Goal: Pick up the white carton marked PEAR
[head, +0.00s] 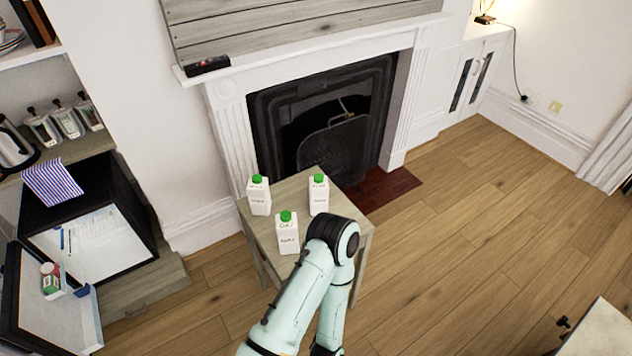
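Three white cartons with green caps stand upright on a small wooden table. The front carton (288,237) seems to read OAT. A back left carton (259,197) and a back right carton (319,197) carry small dark lettering that is too small to read surely. I cannot tell for certain which is marked PEAR; the back right one may be. One of my arms bends over the front right of the table, its elbow close to the front carton in the picture. Neither gripper is in view.
The wooden table (290,190) stands before the fireplace (330,130). An open small fridge (95,245) at left has a red, white and green carton (51,279) at its door. Wooden floor (470,220) is clear at right. A pale furniture top (603,335) is at lower right.

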